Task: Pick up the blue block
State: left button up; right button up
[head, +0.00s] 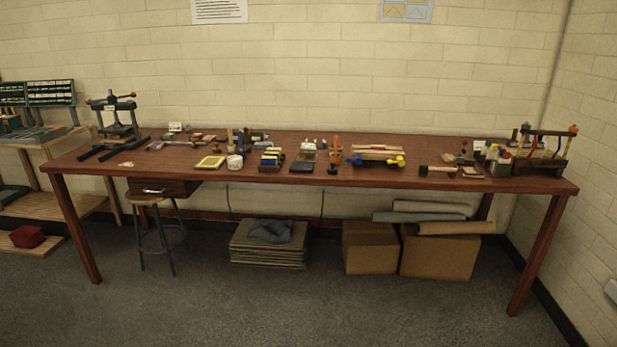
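Neither of my grippers is in view. The long brown wooden table (230,208) stands against the wall, with many small things along its top. I cannot make out a blue block for certain at this distance. A small blue patch (357,160) shows at the left end of a wooden piece with yellow ends (379,155), right of the table's middle. A small dark stack with pale and bluish parts (271,158) stands left of the middle.
A dark press (116,120) stands at the table's left end and a tool rack (540,163) at its right end. A stool (160,235), a flat stack (268,252) and cardboard boxes (440,257) are under the table. The floor in front is clear.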

aim_at(272, 161)
jog(key=i+l+u, duration=0.15)
jog(key=i, duration=0.15)
jog(key=i+l+u, duration=0.2)
jog(key=i+j+z, duration=0.1)
jog(key=z, duration=0.3)
jog(key=i+j+z, duration=0.2)
jog(key=z, duration=0.15)
jog(key=i+j+z, duration=0.25)
jog(key=z, duration=0.15)
